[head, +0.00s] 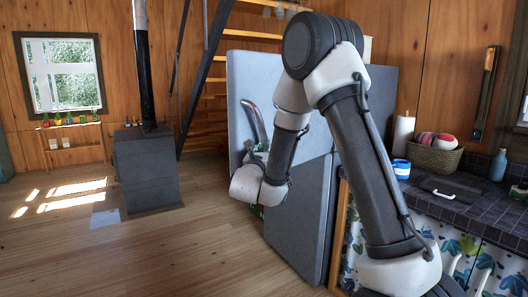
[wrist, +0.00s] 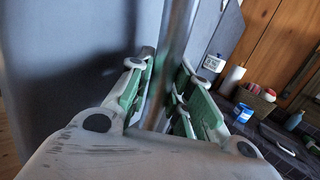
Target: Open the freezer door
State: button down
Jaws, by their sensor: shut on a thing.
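The grey-blue fridge-freezer has a large upper door (head: 325,90) and a lower front panel (head: 298,225) in the head view. A curved metal handle (head: 254,122) stands on the left part of the upper door. My gripper (head: 257,153) is at the handle's lower part, mostly hidden behind my own wrist. In the wrist view, the handle (wrist: 175,60) runs upright between the green-padded fingers of my gripper (wrist: 170,95), which is shut on it. The upper door seems to stand at a different angle from the lower panel; how far open it is cannot be told.
A dark tiled counter (head: 455,200) on the right bears a basket (head: 432,158), a blue-and-white cup (head: 401,168) and a paper roll (head: 403,132). A black stove (head: 148,170) stands at the left. The wooden floor (head: 175,250) before the fridge's left side is clear.

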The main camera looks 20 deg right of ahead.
jog(key=shift+s+d+r, duration=0.1)
jog(key=shift+s+d, duration=0.05)
jog(key=shift+d, duration=0.05)
jog(key=c, duration=1.3)
grip_release()
jog(key=v, duration=1.2)
jog(key=shift+d, duration=0.1)
